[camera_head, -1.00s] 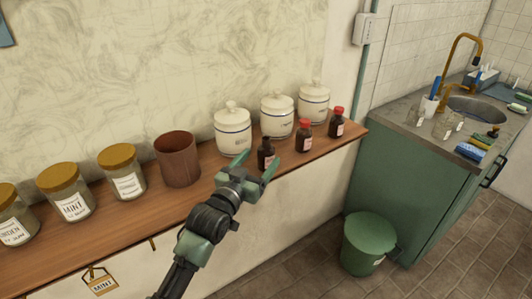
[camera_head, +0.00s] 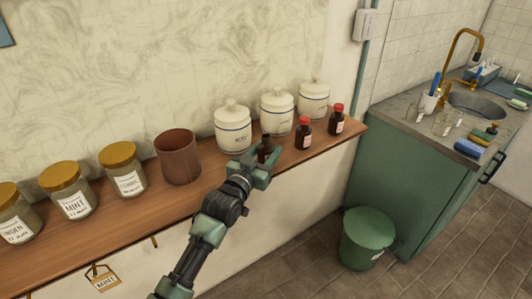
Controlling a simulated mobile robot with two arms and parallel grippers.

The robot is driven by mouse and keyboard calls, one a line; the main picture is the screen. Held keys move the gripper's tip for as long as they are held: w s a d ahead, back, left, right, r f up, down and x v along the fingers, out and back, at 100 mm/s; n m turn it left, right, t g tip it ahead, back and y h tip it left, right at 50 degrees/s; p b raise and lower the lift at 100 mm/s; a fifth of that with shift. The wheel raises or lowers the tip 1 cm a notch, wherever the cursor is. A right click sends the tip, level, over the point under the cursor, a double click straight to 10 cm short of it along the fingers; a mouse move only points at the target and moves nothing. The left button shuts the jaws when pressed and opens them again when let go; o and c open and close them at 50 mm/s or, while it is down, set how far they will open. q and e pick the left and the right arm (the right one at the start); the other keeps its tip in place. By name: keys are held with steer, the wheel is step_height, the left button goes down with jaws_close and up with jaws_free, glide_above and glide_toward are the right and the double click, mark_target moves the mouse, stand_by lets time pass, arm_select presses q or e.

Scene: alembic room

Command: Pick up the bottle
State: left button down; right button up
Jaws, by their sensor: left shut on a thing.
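A small dark brown bottle with a black cap (camera_head: 266,144) stands upright at the front of the wooden shelf. My left gripper (camera_head: 263,155) is shut on this bottle, with its fingers around the body. The fingers hide the lower part of the bottle and its label, and I cannot tell whether its base touches the shelf. My right gripper is not in view.
Two red-capped brown bottles (camera_head: 304,133) (camera_head: 337,120) stand to the right on the shelf (camera_head: 208,191). White lidded jars (camera_head: 233,127) stand close behind. A brown cup (camera_head: 178,157) and glass jars (camera_head: 122,170) are to the left. A green bin (camera_head: 368,238) stands below.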

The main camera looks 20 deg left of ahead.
arm_select(q)
step_height(320, 180, up, 20)
steer(key=b, duration=0.2)
stand_by(0.4)
stand_by(0.9)
